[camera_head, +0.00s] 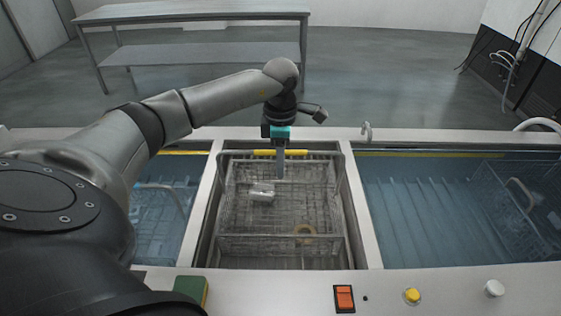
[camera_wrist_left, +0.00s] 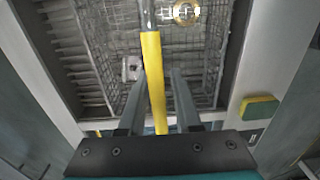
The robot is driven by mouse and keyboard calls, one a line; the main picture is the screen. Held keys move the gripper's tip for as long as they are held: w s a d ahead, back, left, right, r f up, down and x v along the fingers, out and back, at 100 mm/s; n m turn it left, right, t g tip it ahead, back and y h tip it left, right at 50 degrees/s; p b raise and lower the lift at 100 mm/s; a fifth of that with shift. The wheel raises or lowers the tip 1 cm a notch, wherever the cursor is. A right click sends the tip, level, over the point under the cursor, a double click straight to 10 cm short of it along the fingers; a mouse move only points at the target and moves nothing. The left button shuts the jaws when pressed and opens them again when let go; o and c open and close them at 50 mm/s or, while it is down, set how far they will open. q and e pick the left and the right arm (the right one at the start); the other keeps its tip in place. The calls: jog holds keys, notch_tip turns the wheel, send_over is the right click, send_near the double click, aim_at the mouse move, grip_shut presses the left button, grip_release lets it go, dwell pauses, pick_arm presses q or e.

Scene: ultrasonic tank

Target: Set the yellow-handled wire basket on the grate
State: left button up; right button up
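The yellow-handled wire basket (camera_head: 243,205) sits in the middle bay, between the two water-filled tanks. Its yellow handle (camera_head: 262,152) is at the far side of the bay, and in the left wrist view the handle (camera_wrist_left: 151,65) runs lengthwise between my fingers. My left gripper (camera_head: 280,172) points down at the handle. In the left wrist view the gripper (camera_wrist_left: 157,95) is open, with a gap beside the handle. The basket holds a silver metal part (camera_head: 262,191) and a brass-coloured ring (camera_head: 304,233). Grate bars (camera_wrist_left: 78,58) show beside the basket. My right gripper is out of view.
The left tank (camera_head: 165,200) and right tank (camera_head: 440,200) hold blue water, each with a wire basket. The front ledge carries a green-yellow block (camera_head: 191,290), an orange switch (camera_head: 344,298) and knobs. A faucet (camera_head: 366,132) stands at the back rim.

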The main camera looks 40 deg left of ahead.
pick_arm(q)
jog(key=shift+o, duration=0.9)
notch_tip(320, 180, up, 12)
jog(key=shift+w+a+r+p, duration=0.1)
jog(key=shift+w+p, duration=0.05)
jog(key=shift+p, duration=0.2)
